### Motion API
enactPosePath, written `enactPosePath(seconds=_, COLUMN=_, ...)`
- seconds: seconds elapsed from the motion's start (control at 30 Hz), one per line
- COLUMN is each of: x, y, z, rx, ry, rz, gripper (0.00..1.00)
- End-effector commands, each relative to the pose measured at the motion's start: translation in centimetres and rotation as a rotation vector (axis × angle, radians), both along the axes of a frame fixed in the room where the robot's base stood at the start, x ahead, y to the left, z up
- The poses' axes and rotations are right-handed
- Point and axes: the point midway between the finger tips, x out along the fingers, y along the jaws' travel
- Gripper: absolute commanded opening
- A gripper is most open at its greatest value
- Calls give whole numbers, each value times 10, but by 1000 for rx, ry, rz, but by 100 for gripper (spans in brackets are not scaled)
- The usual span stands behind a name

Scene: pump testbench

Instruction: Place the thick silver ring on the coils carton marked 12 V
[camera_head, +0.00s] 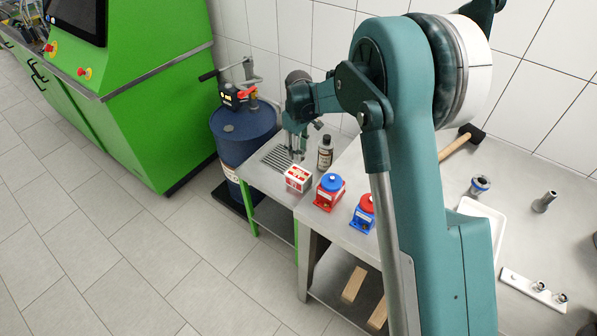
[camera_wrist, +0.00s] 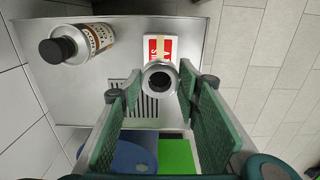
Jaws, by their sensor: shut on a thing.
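My gripper (camera_wrist: 158,88) is shut on the thick silver ring (camera_wrist: 147,82), which sits between the far ends of the green finger pads. In the head view my gripper (camera_head: 298,148) hangs just above a red and white carton (camera_head: 298,180) on the small metal table. In the wrist view the carton (camera_wrist: 168,45) lies beyond the ring, and the ring covers its near edge. I cannot tell whether the ring touches the carton. The 12 V marking is too small to read.
A dark-capped bottle (camera_head: 325,154) stands next to the carton; it also shows in the wrist view (camera_wrist: 75,44). Red (camera_head: 329,193) and blue (camera_head: 363,214) pump units stand on the adjoining bench. A blue drum (camera_head: 243,135) is left of the table, which has a slotted grille (camera_head: 277,158).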

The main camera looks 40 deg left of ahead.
Motion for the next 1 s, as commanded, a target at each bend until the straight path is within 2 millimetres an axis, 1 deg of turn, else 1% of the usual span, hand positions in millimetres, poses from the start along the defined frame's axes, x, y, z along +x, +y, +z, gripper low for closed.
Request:
enactPosePath(seconds=0.3, x=0, y=0, z=-41, rx=0, ry=0, rz=0, gripper=19)
enactPosePath(seconds=0.4, x=0, y=0, z=-52, rx=0, ry=0, rz=0, gripper=19)
enactPosePath(seconds=0.53, x=0, y=0, z=-58, rx=0, ry=0, rz=0, gripper=19)
enactPosePath(seconds=0.87, x=0, y=0, z=-59, rx=0, ry=0, rz=0, gripper=19)
enactPosePath(seconds=1.0, x=0, y=0, z=-68, rx=0, ry=0, rz=0, gripper=19)
